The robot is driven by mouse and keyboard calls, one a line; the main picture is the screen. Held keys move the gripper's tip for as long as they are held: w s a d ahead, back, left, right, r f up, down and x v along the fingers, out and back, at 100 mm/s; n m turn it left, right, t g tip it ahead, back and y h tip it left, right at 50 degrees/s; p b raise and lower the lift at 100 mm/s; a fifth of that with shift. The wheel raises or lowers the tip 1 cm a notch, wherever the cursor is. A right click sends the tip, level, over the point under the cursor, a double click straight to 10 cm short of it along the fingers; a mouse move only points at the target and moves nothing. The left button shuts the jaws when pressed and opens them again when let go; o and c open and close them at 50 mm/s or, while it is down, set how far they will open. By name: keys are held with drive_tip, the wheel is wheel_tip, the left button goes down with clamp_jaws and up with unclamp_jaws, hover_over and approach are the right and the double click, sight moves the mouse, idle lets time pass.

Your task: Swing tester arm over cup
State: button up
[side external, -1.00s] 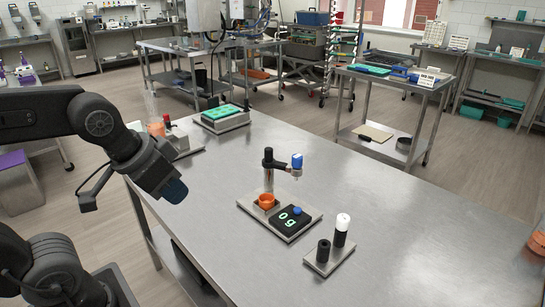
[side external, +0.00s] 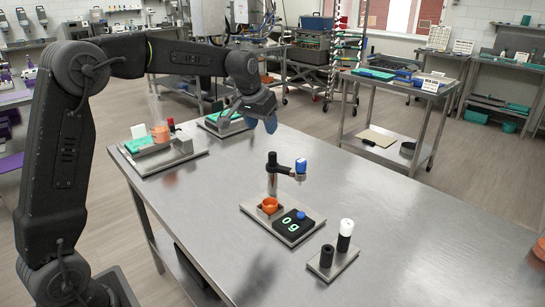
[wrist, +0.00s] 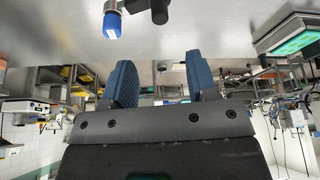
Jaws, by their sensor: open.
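The tester is a metal post (side external: 271,181) with a black arm (side external: 284,169) that ends in a blue head (side external: 301,166). It stands at the back of a grey base plate on the table. The arm points right, away from the orange cup (side external: 269,206), which sits on the plate in front of the post. In the wrist view the blue head (wrist: 111,23) and part of the black arm (wrist: 159,11) show at the top. My gripper (side external: 262,120) is high over the table, behind and left of the tester. Its blue fingers (wrist: 160,85) are apart, with nothing between them.
A black readout (side external: 293,225) with a blue knob is beside the cup. A small stand (side external: 333,265) with a white-topped black cylinder is at front right. A depositor station (side external: 155,150) and a green tray (side external: 222,118) are at the back left.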

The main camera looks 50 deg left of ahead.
sight(272, 153)
drive_tip(key=x, duration=1.3)
drive_tip(key=shift+w+f, duration=0.1)
drive_tip(key=shift+f, duration=0.05)
drive_tip(key=c, duration=0.9)
